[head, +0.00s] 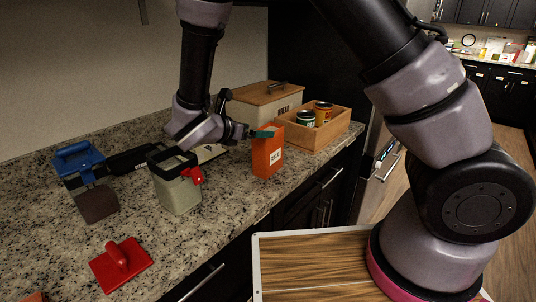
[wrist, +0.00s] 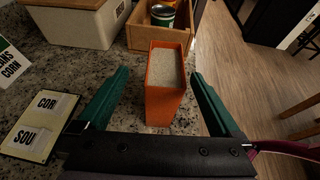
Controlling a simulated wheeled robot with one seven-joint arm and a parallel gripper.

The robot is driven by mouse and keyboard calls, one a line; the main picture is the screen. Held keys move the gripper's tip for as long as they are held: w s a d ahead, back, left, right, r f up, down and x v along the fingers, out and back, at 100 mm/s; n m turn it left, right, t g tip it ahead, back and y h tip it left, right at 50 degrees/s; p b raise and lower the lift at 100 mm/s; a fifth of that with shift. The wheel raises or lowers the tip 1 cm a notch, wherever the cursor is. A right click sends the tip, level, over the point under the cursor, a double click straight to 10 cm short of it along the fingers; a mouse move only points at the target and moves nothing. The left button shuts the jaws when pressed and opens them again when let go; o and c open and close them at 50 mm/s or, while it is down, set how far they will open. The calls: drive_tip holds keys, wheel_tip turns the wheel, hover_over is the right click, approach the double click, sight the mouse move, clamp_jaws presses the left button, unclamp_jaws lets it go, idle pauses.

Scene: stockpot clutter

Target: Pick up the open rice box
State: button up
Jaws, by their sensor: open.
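The open rice box (head: 267,152) is orange with a white label and stands upright on the granite counter near its front edge. In the wrist view the rice box (wrist: 165,88) shows its open top, filled with pale grains. My gripper (head: 262,132) is at the box's upper part in the head view. In the wrist view my gripper (wrist: 160,88) is open, with one green finger on each side of the box and a visible gap on both sides. In the head view, part of the gripper is hidden by the wrist and the box.
A wooden crate (head: 337,125) with cans and a bread bin (head: 234,109) stand behind the box. A labelled card (wrist: 38,125) lies left of it. A grey-green container (head: 176,190), a blue-lidded container (head: 90,197) and a red handled tool (head: 121,266) stand farther left. The counter edge is close on the right.

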sight(274, 130)
drive_tip(key=x, duration=0.9)
drive_tip(key=shift+s+d+r, duration=0.15)
drive_tip(key=shift+s+d, duration=0.05)
drive_tip(key=shift+d, duration=0.2)
clamp_jaws()
